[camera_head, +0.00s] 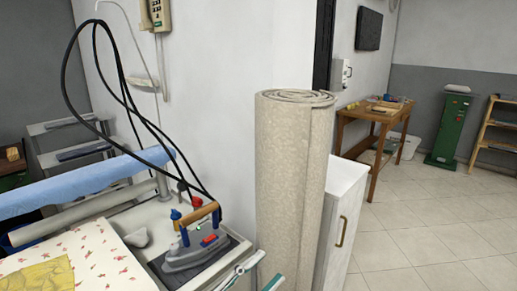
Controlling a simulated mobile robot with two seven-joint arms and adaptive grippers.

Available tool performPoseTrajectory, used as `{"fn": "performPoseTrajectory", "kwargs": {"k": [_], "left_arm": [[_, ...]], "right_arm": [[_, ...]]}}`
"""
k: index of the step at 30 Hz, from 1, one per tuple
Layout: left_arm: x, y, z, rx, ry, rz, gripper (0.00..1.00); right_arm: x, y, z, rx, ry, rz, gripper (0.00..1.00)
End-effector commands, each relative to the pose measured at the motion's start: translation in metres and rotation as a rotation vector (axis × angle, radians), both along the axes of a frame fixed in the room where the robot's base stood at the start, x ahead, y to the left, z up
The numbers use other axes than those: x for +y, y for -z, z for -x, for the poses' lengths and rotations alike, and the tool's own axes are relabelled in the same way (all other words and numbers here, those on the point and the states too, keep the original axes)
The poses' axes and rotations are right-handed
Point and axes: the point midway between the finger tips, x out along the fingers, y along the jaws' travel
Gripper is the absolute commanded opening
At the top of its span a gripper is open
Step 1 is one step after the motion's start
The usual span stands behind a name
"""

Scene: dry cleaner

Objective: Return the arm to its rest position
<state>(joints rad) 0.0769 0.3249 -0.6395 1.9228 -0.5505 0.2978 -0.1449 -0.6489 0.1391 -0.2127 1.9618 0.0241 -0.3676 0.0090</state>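Neither of my arms shows clearly in the head view. A slim white and teal part (242,268) rises into the picture at the bottom, just right of the iron's rest. I cannot tell whether it belongs to my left gripper, and no fingertips can be made out. My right gripper is not seen.
An iron (190,252) with a wooden handle stands on a dark rest on the pressing table, with loose black cables (128,100) above. A rolled carpet (287,190) stands upright beside a white cabinet (343,210). Tiled floor (420,235) is open at the right.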

Motion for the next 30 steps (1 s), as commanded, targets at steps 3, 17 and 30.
{"fn": "performPoseTrajectory", "kwargs": {"k": [3, 17, 30], "left_arm": [[0.042, 0.065, -0.008, 0.259, -0.149, 0.061, 0.37], [0.183, 0.303, 0.098, 1.066, -0.583, 0.154, 0.37], [0.211, 0.348, 0.149, 1.237, -0.671, 0.161, 0.37]], "right_arm": [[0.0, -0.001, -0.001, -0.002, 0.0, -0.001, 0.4], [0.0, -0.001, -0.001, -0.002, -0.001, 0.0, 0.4], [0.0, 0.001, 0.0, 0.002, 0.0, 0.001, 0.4]]}}
